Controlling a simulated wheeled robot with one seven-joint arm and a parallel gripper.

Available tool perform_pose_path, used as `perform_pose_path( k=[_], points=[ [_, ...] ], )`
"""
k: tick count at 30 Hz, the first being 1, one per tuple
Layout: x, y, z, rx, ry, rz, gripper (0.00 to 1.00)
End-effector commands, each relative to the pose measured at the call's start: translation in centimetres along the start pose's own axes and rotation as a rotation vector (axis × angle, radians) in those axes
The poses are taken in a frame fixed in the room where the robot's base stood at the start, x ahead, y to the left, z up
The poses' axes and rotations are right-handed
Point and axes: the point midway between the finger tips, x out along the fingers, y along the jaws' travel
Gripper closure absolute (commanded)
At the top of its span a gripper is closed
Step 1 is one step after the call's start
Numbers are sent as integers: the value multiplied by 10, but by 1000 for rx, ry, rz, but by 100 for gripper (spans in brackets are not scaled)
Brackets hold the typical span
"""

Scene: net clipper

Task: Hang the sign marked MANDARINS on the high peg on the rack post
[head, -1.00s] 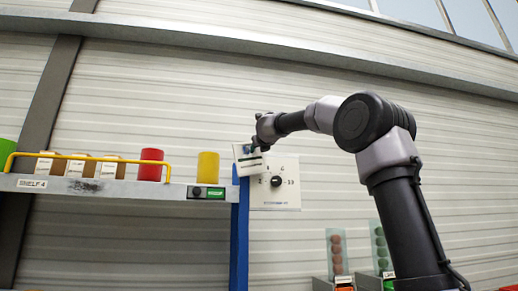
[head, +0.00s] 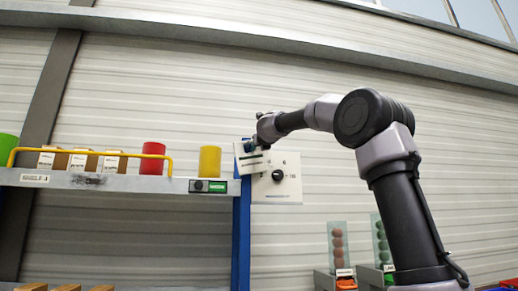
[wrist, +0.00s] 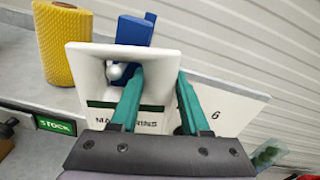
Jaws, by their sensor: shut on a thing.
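The white MANDARINS sign (wrist: 88,75) has a green band and black lettering, partly hidden by my fingers. It also shows in the head view (head: 248,162), slightly tilted, at the top of the blue rack post (head: 242,235). My gripper (wrist: 160,72) has green fingers and is shut on the sign; exactly where they grip is hard to see. A pale round peg end (wrist: 115,72) shows at an opening in the sign's upper left, left of my fingers. Whether the sign's weight rests on the peg cannot be told. The post top (wrist: 134,30) appears behind the sign.
A white dial panel (head: 277,183) sits right behind the sign. The shelf (head: 110,182) left of the post holds a yellow cup (head: 209,161), a red cup (head: 153,158) and small boxes. Bins with clear panels (head: 339,250) stand lower right.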

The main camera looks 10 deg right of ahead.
Motion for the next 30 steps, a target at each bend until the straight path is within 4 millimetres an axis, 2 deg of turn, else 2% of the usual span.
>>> perform_pose_path(
  k=[3, 4, 6, 7, 16, 19, 23, 30],
  points=[
    [0, 0, 0, 0, 0, 0, 100],
    [0, 0, 0, 0, 0, 0, 50],
    [0, 0, 0, 0, 0, 0, 23],
    [0, 0, 0, 0, 0, 0, 19],
    [-1, 0, 0, 0, 0, 0, 19],
    [-7, 0, 1, -1, -2, -1, 19],
    [-24, 0, 2, -3, -2, -1, 19],
    [-70, 1, 1, -2, -2, -1, 19]
  ],
)
